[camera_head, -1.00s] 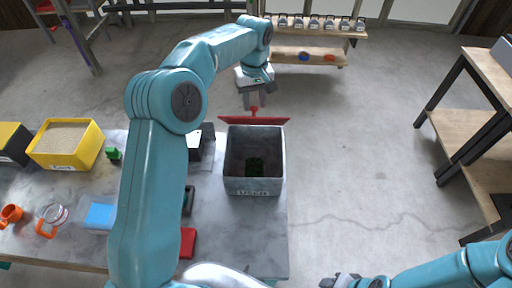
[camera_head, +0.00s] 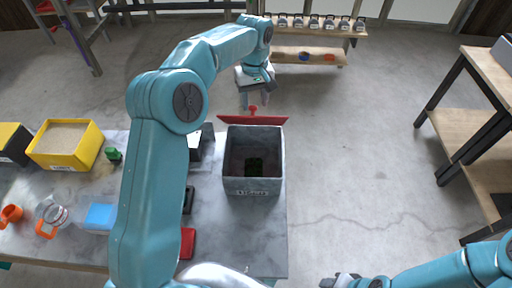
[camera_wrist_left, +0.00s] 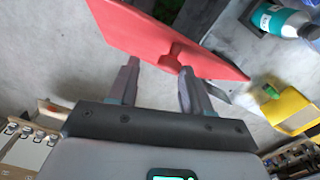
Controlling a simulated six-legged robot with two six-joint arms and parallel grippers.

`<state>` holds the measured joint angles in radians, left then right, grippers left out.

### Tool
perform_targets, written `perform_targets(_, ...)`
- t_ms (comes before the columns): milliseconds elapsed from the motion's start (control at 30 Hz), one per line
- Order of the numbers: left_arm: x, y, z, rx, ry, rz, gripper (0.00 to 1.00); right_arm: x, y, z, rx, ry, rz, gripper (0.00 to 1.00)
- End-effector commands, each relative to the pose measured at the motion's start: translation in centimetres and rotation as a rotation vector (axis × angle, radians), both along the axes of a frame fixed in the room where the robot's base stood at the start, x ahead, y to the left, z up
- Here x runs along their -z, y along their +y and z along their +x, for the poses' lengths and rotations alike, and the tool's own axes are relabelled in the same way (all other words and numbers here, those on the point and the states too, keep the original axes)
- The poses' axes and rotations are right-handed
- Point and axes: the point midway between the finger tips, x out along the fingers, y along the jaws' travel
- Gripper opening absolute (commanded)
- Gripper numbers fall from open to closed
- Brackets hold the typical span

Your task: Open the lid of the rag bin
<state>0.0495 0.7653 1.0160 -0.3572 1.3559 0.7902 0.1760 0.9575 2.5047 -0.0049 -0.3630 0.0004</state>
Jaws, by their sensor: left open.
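The rag bin (camera_head: 252,187) is a grey open-topped box on the table, with something dark green inside at the bottom. Its red lid (camera_head: 268,120) stands raised along the bin's far edge, with a small red knob (camera_head: 253,110) on it. My left gripper (camera_head: 255,101) is open just beyond the lid, close to the knob. The left wrist view shows the red lid (camera_wrist_left: 150,38) ahead of the two spread fingers (camera_wrist_left: 157,82), with nothing gripped. My right gripper (camera_head: 342,281) is at the bottom edge, partly cut off; its jaws are unclear.
A yellow box (camera_head: 66,146), a blue block (camera_head: 100,217) and a red item (camera_head: 187,243) stand on the table (camera_head: 235,230). A wooden shelf (camera_head: 310,53) holds several small containers behind. The floor right of the bin is clear.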

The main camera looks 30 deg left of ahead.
Motion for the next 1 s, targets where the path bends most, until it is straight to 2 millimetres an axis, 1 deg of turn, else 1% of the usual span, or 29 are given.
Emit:
perform_targets(133, -0.9, 0.0, 0.1, 0.0, -0.002, 0.001, 0.49, 0.0, 0.0, 0.0, 0.0, 0.0, 0.0, 0.43)
perform_targets(700, -7.1, 0.0, 0.1, 0.0, -0.002, 0.001, 0.49, 0.0, 0.0, 0.0, 0.0, 0.0, 0.0, 0.43)
perform_targets(833, -7.9, 0.0, 0.0, 0.0, -0.001, 0.001, 0.49, 0.0, 0.0, 0.0, 0.0, 0.0, 0.0, 0.43)
perform_targets(1000, -8.0, 0.0, 0.0, 0.0, 0.001, 0.001, 0.49, 0.0, 0.0, 0.0, 0.0, 0.0, 0.0, 0.43)
